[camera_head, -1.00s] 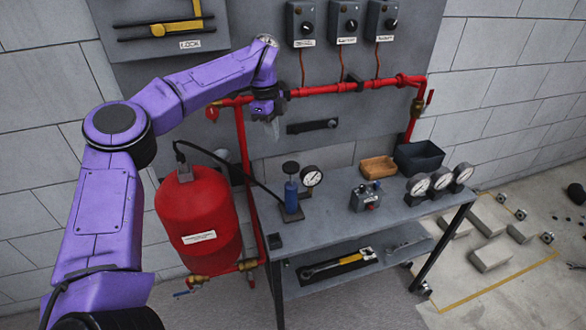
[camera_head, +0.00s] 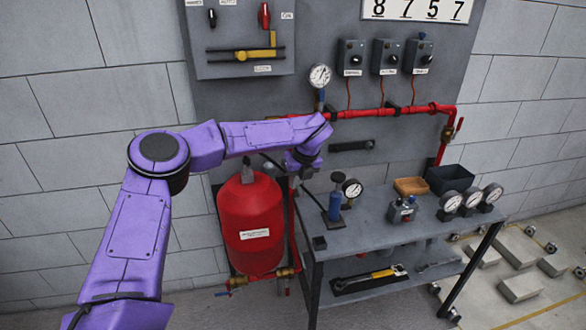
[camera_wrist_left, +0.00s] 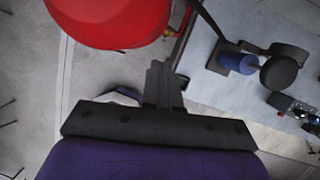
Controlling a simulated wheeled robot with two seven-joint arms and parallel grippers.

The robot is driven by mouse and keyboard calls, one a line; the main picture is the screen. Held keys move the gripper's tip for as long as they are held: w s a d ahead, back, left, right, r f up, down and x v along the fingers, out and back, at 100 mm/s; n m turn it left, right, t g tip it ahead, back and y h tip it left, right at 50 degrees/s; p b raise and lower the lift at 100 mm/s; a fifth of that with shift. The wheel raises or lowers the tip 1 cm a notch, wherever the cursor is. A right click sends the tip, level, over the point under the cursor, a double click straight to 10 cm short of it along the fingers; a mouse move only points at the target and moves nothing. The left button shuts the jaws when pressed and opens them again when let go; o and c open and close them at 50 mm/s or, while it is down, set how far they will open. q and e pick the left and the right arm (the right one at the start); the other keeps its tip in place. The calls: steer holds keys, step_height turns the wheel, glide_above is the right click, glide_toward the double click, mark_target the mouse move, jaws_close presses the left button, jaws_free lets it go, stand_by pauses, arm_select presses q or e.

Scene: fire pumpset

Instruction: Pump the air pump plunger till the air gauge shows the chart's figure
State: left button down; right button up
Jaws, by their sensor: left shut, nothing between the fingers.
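The air pump (camera_head: 335,207) is a small blue cylinder with a black plunger knob (camera_head: 338,178) on top, upright at the bench's left end. A round white-faced gauge (camera_head: 352,188) stands beside it; its reading is too small to make out. My left gripper (camera_head: 304,172) is shut and empty, left of the pump and apart from it. In the left wrist view its closed fingers (camera_wrist_left: 163,82) point at bare space, with the blue pump body (camera_wrist_left: 236,59) and black knob (camera_wrist_left: 291,51) to the right. My right gripper is not in view. I cannot identify a chart.
A red tank (camera_head: 250,220) stands left of the bench (camera_head: 400,232), close to my left gripper. A red pipe (camera_head: 380,113) runs behind. Three gauges (camera_head: 471,199), a small valve block (camera_head: 402,210) and bins (camera_head: 449,178) occupy the bench's right side.

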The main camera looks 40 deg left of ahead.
arm_select(q)
steer(key=s+d+f+m+t+y, duration=0.1)
steer(key=s+d+f+m+t, duration=0.2)
steer(key=f+m, duration=0.55)
steer(key=s+d+f+m+t+y+b, duration=0.1)
steer(key=s+d+f+m, duration=0.2)
steer(key=d+f+m, duration=0.35)
steer(key=s+d+f+m+t+y, duration=0.1)
steer(key=s+d+f+m+t, duration=0.2)
steer(key=f+m, duration=0.75)
steer(key=s+f+m+g+h, duration=0.1)
steer(key=s+f+m, duration=0.1)
steer(key=s+m, duration=0.3)
steer(key=s+a+f+m+g+h+b, duration=0.1)
steer(key=s+m, duration=0.4)
steer(key=s, duration=0.9)
steer(key=s+f+m+g+h, duration=0.1)
steer(key=s+f+m, duration=0.4)
steer(key=s, duration=0.5)
steer(key=shift+a+f+g, duration=0.25)
steer(key=shift+a+g, duration=0.05)
steer(key=shift+g, duration=0.6)
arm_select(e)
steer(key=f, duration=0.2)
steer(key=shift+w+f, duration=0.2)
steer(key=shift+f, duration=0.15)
